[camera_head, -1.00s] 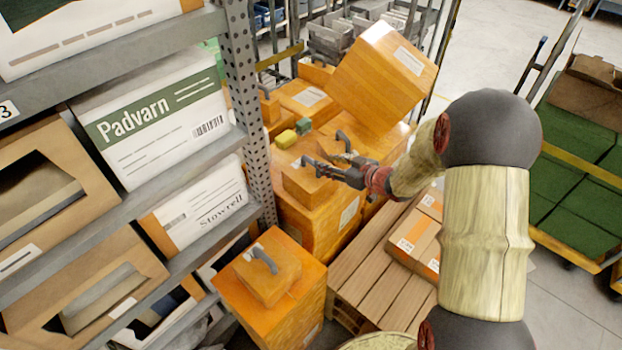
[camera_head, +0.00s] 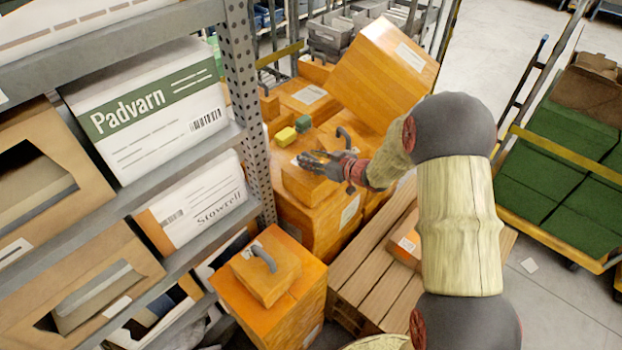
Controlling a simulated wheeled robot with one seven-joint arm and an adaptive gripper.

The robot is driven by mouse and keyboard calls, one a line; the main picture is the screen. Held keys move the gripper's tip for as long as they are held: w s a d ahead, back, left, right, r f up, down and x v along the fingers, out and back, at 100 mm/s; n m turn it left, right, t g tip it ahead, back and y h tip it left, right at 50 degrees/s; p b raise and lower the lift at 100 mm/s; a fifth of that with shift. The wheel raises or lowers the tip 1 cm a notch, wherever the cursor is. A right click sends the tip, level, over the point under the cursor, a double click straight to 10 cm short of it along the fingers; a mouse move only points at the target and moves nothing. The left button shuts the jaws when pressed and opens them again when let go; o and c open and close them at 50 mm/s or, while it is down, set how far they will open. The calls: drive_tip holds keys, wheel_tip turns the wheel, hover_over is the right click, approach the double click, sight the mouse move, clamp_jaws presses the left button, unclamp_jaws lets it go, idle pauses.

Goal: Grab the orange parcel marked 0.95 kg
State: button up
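Several orange parcels stand in the middle; no 0.95 kg marking is legible on any. A small orange parcel (camera_head: 303,188) lies on a bigger orange box (camera_head: 322,222). Another small orange parcel with a grey handle (camera_head: 268,277) lies on an orange box (camera_head: 300,312) at the front. My gripper (camera_head: 306,162) is over the top of the first small parcel, with its fingers apart and nothing seen between them. Whether it touches that parcel cannot be told. The gripper hides part of the parcel's top. A grey handle (camera_head: 344,137) shows just behind the gripper.
A large tilted orange box (camera_head: 383,75) rises behind the gripper. Yellow (camera_head: 285,137) and green (camera_head: 303,123) blocks lie nearby. A grey rack post (camera_head: 243,90) and shelves with cartons stand left. A wooden pallet (camera_head: 375,265) is at front; a green-loaded cart (camera_head: 560,180) stands right.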

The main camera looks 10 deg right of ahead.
drive_tip(key=shift+c, duration=0.8)
drive_tip(key=c, duration=0.8)
drive_tip(key=shift+w+r, duration=0.1)
drive_tip(key=shift+r, duration=0.15)
